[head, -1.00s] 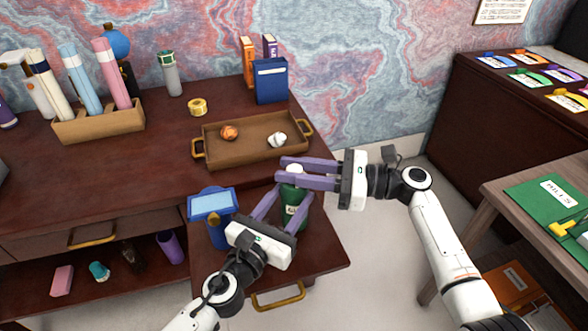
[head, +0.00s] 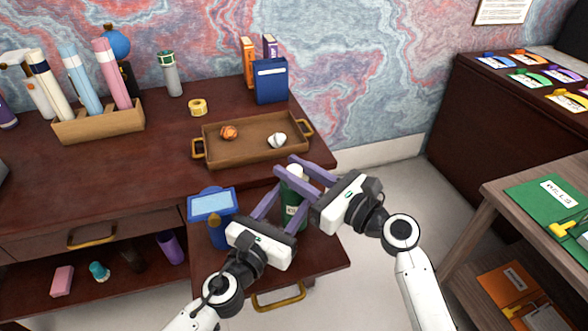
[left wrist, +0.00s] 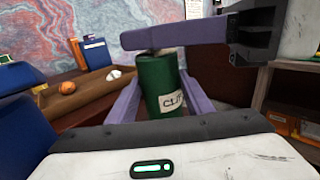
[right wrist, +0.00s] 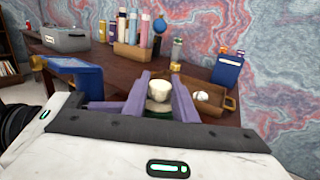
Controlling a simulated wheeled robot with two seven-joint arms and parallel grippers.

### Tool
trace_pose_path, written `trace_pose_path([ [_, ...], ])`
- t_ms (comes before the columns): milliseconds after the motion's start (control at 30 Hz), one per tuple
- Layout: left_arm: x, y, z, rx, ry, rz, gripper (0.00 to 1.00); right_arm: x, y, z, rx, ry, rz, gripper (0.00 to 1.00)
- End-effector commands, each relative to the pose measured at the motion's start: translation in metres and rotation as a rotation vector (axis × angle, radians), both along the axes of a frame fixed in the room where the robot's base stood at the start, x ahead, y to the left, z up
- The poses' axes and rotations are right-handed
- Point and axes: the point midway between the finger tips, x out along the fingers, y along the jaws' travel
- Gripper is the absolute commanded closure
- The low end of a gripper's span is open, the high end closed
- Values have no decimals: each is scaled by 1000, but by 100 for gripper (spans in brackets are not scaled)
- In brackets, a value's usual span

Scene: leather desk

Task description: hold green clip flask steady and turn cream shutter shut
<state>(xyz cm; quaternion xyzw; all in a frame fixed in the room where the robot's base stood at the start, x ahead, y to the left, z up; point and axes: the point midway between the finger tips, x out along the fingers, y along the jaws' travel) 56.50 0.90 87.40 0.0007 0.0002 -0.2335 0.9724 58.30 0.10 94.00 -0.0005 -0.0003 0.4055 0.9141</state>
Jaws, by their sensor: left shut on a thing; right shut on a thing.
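The green clip flask (left wrist: 160,85) stands upright with a white label, partly cut off by my fingers. In the head view the flask (head: 291,209) is on the lower right part of the desk. My left gripper (head: 281,201) is shut around the flask's body from the front left. The cream shutter (right wrist: 160,92) is the pale cap on top of the flask; it also shows in the head view (head: 296,171). My right gripper (right wrist: 160,99) is shut on the cream shutter, one finger on each side. In the left wrist view, a right finger hides most of the shutter.
A blue container with a pale lid (head: 212,206) stands close left of the flask. A brown tray (head: 235,156) with an orange and a white crumpled ball lies behind.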

Motion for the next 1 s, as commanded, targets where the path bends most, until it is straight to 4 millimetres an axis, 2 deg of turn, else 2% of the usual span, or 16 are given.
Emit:
trace_pose_path([
  [367, 0, -1, 0, -2, 0, -1, 80, -1, 1, -3, -1, 5, -2, 97],
  [400, 0, -1, 0, -2, 0, -1, 80, -1, 1, -3, -2, 4, -1, 70],
  [500, 0, -1, 0, -2, 0, -1, 80, -1, 1, -2, -1, 3, -2, 56],
  [833, 0, 0, 0, -2, 1, 0, 80, -2, -2, -1, 0, 1, -4, 56],
  [1000, 0, 0, 0, -2, 1, 0, 80, -17, -19, -2, -3, 1, -5, 56],
])
